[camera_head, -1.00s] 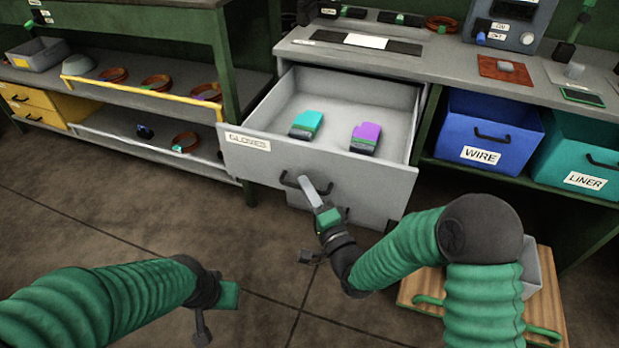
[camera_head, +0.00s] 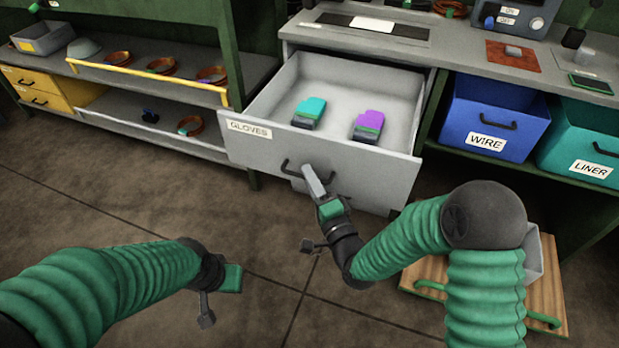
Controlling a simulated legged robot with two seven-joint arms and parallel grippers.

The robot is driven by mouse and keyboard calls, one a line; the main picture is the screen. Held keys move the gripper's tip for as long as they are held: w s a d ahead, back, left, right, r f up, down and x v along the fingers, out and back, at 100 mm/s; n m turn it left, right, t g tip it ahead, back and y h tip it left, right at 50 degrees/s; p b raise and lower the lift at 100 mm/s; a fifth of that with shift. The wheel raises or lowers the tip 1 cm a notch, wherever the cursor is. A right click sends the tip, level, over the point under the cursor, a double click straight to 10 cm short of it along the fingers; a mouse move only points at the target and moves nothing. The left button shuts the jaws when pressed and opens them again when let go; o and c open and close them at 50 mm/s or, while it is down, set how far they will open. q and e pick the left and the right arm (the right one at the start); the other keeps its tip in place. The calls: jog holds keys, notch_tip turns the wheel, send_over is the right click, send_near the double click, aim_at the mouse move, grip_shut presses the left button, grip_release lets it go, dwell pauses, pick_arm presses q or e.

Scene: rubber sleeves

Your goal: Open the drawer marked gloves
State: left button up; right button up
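The drawer marked GLOVES (camera_head: 366,171) is grey and pulled well out from under the bench. Its label (camera_head: 249,129) is at the front's upper left. A dark bar handle (camera_head: 289,169) sits on the front. A teal glove-like item (camera_head: 311,108) and a purple one (camera_head: 369,122) lie inside. My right gripper (camera_head: 312,180) has its grey fingers together at the handle, apparently closed around the bar; the fingers cover part of it. My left gripper (camera_head: 232,278) is low at left, away from the drawer, and its fingers are not clearly seen.
A blue WIRE bin (camera_head: 493,113) and a teal LINER bin (camera_head: 575,145) stand under the bench at right. A yellow-edged shelf (camera_head: 140,82) is at left. A wooden board with green handles (camera_head: 425,274) lies on the floor at right. Floor before the drawer is open.

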jog(key=shift+s+r, duration=0.1)
jog(key=shift+s, duration=0.3)
jog(key=p+v, duration=0.8)
jog(key=v, duration=0.8)
jog(key=shift+d+f, duration=0.25)
jog(key=shift+f, duration=0.05)
jog(key=shift+a, duration=0.1)
